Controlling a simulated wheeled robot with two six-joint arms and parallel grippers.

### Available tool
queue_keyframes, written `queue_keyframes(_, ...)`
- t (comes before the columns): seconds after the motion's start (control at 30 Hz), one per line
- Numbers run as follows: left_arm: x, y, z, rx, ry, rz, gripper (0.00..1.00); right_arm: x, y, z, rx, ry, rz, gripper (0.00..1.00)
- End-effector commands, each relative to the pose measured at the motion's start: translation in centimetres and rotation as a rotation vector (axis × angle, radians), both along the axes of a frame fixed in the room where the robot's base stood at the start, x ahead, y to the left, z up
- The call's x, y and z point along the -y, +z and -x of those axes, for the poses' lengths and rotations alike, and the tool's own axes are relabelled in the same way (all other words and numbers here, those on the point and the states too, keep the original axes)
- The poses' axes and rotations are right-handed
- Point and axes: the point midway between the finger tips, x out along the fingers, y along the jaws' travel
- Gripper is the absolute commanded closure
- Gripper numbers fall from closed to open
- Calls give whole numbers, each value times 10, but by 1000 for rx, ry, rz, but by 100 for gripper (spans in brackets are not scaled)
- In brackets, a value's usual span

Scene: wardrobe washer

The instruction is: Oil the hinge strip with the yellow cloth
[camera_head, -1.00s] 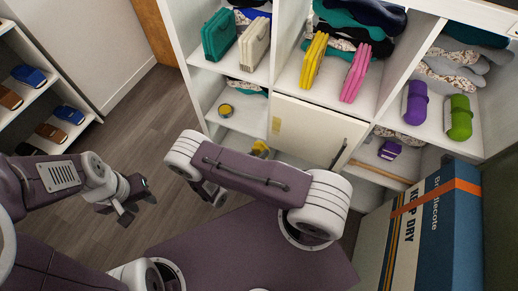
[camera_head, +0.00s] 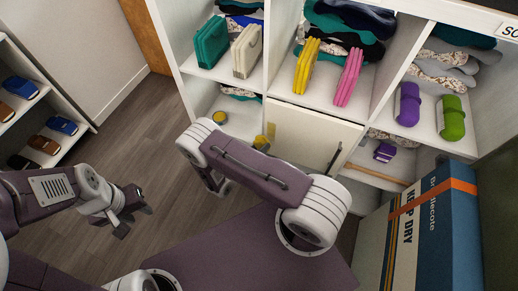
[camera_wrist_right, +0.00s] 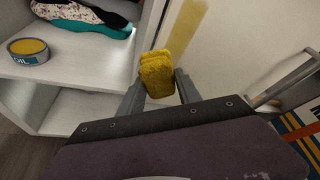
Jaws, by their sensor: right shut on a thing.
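My right gripper (camera_wrist_right: 158,88) is shut on the yellow cloth (camera_wrist_right: 156,68), a folded, fuzzy pad. In the head view the cloth (camera_head: 261,142) shows just above my right forearm, which hides the fingers. The hinge strip is a yellowish band (camera_wrist_right: 188,24) at the left side of the cream door; it also shows in the head view (camera_head: 271,129). The cloth is just below the visible part of the strip; I cannot tell whether they touch. An oil tin (camera_wrist_right: 28,55) stands on the shelf to the left. My left gripper (camera_head: 134,211) is open and empty above the floor.
The cream door (camera_head: 310,137) has a bar handle (camera_head: 334,157) on its right. Shelves above hold cases and folded clothes. A blue box (camera_head: 433,220) stands at the right. A shoe rack (camera_head: 40,115) stands at the left, with open floor between.

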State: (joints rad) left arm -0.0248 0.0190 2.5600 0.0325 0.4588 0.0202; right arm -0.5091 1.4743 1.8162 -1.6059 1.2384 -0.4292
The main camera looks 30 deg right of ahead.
Motion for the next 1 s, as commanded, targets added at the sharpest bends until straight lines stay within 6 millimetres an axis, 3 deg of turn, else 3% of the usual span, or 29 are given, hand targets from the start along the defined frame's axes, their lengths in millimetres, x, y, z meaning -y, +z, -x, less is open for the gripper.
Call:
queue_keyframes(0.03,0,0,0,0,0,0,64,0,0,0,0,0,0,85)
queue_keyframes(0.1,0,0,0,0,0,0,64,0,0,0,0,0,0,100)
queue_keyframes(1.0,0,-1,0,0,0,0,64,9,0,-8,0,-2,0,100)
